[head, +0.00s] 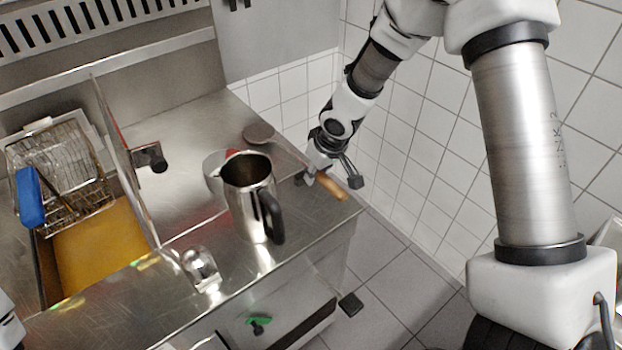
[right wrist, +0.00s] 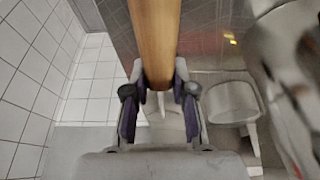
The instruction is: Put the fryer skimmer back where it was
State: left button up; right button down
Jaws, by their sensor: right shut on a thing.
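The fryer skimmer has a wooden handle (head: 331,187) near the right end of the steel counter. A round flat disc (head: 258,132) lies in line with the handle and looks like its head; the joint between them is partly hidden. My right gripper (head: 318,172) is shut on the wooden handle. In the right wrist view the handle (right wrist: 155,40) runs up the picture from between my right fingers (right wrist: 158,100). I cannot tell whether the skimmer touches the counter. My left gripper is not in view; only a bit of white arm shows at the lower left.
A tall steel jug (head: 250,200) with a dark handle stands left of the skimmer, near the counter (head: 185,290) front. A fryer basket (head: 65,165) with a blue grip hangs over yellow oil (head: 98,250) at the left. A tiled wall (head: 425,130) bounds the right.

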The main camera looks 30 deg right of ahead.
jog(key=x, duration=0.2)
jog(key=shift+s+f+b, duration=0.1)
jog(key=shift+f+b, duration=0.3)
jog(key=shift+s+r, duration=0.15)
jog(key=shift+r, duration=0.05)
jog(key=shift+f, duration=0.2)
jog(key=c, duration=1)
grip_release()
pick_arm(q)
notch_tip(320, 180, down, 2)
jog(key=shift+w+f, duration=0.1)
pick_arm(e)
jog(key=shift+o, duration=0.2)
jog(key=shift+r, duration=0.1)
jog(key=shift+r+p, duration=0.35)
jog(key=v, duration=1.1)
jog(key=shift+s+r+p, duration=0.2)
jog(key=shift+r+p, duration=0.05)
jog(key=shift+p, duration=0.05)
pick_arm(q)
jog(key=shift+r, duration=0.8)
